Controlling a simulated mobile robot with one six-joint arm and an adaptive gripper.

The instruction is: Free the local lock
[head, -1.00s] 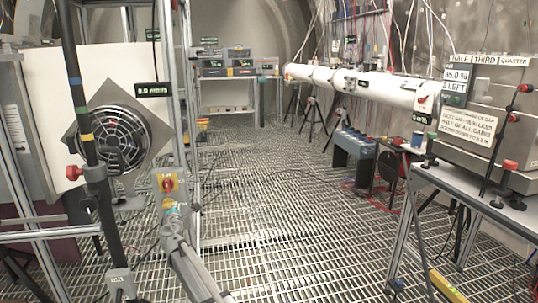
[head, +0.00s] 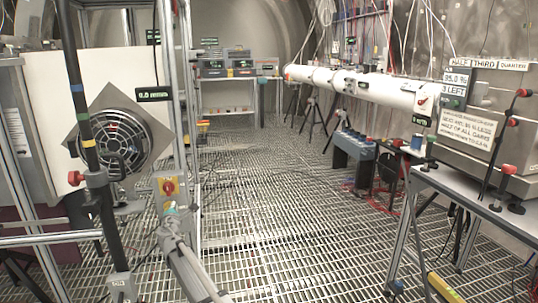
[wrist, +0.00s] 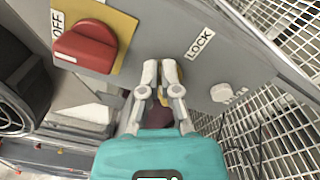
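A red rotary handle (wrist: 86,46) sits on a yellow plate (wrist: 122,27) on a grey box, with an OFF label beside it. The handle also shows in the head view (head: 168,187). A LOCK label (wrist: 199,43) is to the right on the same grey face. My teal gripper (wrist: 160,75) is in front of the box, just below and between handle and label. Its two fingertips are close together with a narrow gap. A bit of yellow (wrist: 164,101) shows between the fingers; the fingertips hide most of it, and I cannot tell whether they grip it.
A pale round knob (wrist: 222,92) is on the grey box to the right. A fan (head: 121,143) on a white panel stands left of the box in the head view.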

